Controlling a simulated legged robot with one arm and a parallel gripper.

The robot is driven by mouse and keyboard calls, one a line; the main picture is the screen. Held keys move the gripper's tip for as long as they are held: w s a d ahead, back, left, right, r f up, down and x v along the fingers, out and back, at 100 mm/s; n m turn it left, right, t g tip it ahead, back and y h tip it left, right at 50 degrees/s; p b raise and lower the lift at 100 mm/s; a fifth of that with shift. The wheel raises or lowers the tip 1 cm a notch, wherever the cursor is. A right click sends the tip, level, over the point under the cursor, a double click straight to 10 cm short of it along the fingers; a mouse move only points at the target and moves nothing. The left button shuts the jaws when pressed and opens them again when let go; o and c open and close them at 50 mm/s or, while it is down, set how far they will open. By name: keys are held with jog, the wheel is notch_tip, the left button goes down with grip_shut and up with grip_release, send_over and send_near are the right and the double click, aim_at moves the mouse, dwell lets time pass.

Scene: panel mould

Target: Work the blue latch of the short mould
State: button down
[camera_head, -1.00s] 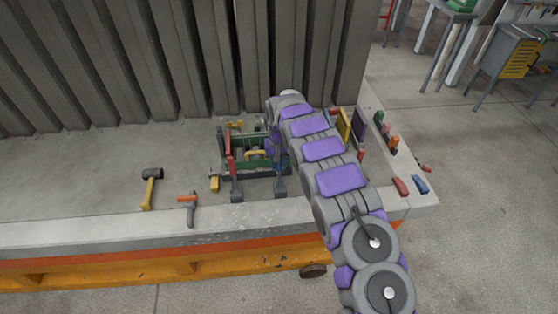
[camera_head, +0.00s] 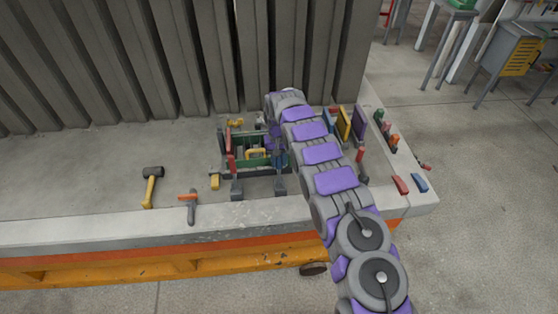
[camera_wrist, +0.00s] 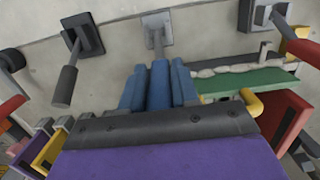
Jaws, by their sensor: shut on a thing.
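The short mould (camera_head: 238,178) is a dark frame on the bench, with a green panel (camera_wrist: 250,82) and a yellow handle (camera_head: 257,154) inside. A red latch (camera_head: 229,155) stands on its left side. The blue latch (camera_wrist: 160,82) is on the right side; its upright handle rises from a grey base (camera_wrist: 155,22). My gripper (camera_wrist: 158,88) is shut on this handle, with a finger on each side. In the head view my gripper (camera_head: 277,143) is mostly hidden behind my arm, and the latch shows only in part.
A black-headed mallet (camera_head: 150,186) and an orange-and-grey tool (camera_head: 190,205) lie left of the mould. Upright coloured panels (camera_head: 345,124) stand right of my arm. Red and blue blocks (camera_head: 401,185) lie near the right edge. A ribbed grey wall (camera_head: 180,55) closes the back.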

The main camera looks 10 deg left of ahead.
jog(key=c, duration=1.2)
grip_release()
jog(key=shift+w, duration=0.15)
jog(key=shift+o, duration=1.4)
jog(key=shift+w+a+f, duration=0.2)
jog(key=shift+s+r, duration=0.1)
jog(key=shift+s, duration=0.1)
jog(key=shift+w+d+r, duration=0.1)
jog(key=shift+r, duration=0.15)
notch_tip(320, 180, up, 17)
jog(key=w+a+p, duration=0.1)
jog(key=w+p, duration=0.1)
jog(key=p, duration=0.8)
jog(key=shift+f+p, duration=0.15)
jog(key=shift+p, duration=0.15)
